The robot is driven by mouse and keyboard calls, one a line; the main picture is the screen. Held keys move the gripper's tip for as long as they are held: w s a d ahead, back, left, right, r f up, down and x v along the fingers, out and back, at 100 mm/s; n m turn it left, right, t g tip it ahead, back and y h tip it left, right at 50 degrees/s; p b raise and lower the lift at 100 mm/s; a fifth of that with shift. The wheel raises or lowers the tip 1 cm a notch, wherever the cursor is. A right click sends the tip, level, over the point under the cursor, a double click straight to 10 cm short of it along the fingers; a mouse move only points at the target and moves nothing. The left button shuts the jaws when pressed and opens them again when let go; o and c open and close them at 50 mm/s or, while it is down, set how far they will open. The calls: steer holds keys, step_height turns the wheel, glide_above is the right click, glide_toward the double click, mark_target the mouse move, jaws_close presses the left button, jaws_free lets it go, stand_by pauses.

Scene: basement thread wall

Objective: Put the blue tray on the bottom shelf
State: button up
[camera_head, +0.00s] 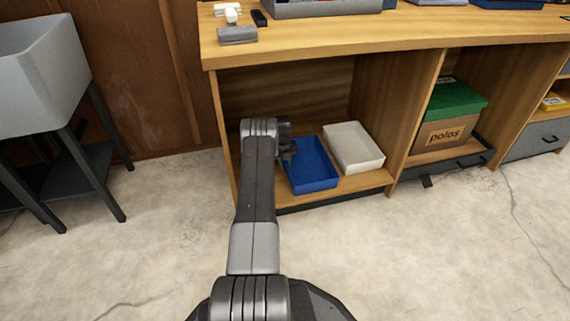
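The blue tray (314,169) is inside the left bay of the wooden bench, at the height of the bottom shelf (357,184), left of a white tray. It looks level, but I cannot tell whether it rests fully on the shelf. My gripper (290,149) reaches into the bay at the tray's left far edge. The fingers are small, dark and partly hidden by my arm, so I cannot tell whether they are closed on the rim.
A white tray (353,147) sits close to the right of the blue tray. The bench top (390,35) overhangs the bay. A box marked "polos" (445,132) with a green top stands in the bay to the right. A grey sink (40,75) on legs stands at the left. The floor in front is clear.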

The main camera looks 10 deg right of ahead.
step_height(320, 180, up, 12)
steer(key=p, duration=0.4)
steer(key=shift+a+r, duration=0.15)
steer(key=shift+a, duration=0.2)
